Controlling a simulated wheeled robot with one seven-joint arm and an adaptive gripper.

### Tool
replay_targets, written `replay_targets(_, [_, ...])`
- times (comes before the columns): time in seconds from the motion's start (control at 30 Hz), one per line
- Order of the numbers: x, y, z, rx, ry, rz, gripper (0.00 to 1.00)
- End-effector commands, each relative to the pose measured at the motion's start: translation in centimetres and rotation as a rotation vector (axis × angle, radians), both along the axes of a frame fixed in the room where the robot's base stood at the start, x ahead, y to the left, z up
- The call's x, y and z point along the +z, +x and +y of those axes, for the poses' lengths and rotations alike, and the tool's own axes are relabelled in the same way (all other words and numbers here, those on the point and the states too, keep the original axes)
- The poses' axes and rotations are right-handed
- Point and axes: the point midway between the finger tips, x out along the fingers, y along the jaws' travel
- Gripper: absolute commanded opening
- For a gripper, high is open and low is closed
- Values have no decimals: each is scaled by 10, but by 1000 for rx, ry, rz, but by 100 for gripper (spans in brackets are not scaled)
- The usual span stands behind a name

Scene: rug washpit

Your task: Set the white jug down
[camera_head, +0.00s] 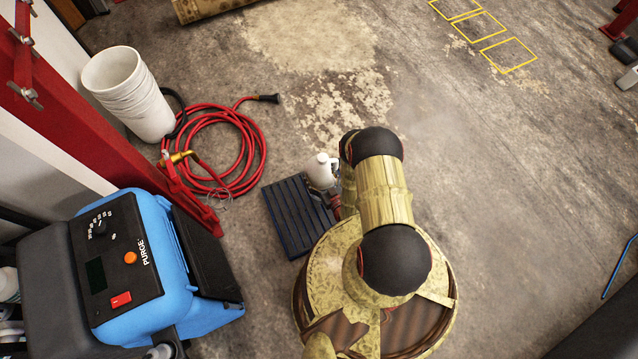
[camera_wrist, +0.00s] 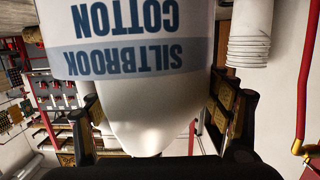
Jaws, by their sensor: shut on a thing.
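The white jug (camera_head: 321,171) is at the upper right corner of a dark slatted mat (camera_head: 292,218) in the head view, left of my arm, and looks roughly upright with its cap up. In the wrist view the jug (camera_wrist: 150,25) fills the middle, with an upside-down blue "SILTBROOK COTTON" label. My gripper (camera_wrist: 158,108) is shut on it, one finger on each side. My arm partly hides the gripper from the head camera. I cannot tell whether the jug's base touches anything.
A coiled red hose (camera_head: 258,135) and stacked white buckets (camera_head: 128,92) lie beyond the mat, upper left. A blue "PURGE" machine (camera_head: 165,290) stands at the lower left. A red post (camera_head: 75,120) rises at the left.

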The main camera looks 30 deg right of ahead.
Motion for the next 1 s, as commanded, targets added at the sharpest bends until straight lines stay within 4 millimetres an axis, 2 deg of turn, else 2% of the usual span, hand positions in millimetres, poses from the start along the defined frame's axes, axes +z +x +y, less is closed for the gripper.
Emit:
replay_targets(0.5, [-42, 34, -86, -4, -4, -7, 18])
replay_targets(0.7, [-72, 42, -106, -2, -5, -6, 18])
replay_targets(0.83, [-82, 46, -115, -2, -4, -6, 18])
replay_targets(1.0, [-86, 49, -120, -1, -5, -6, 18])
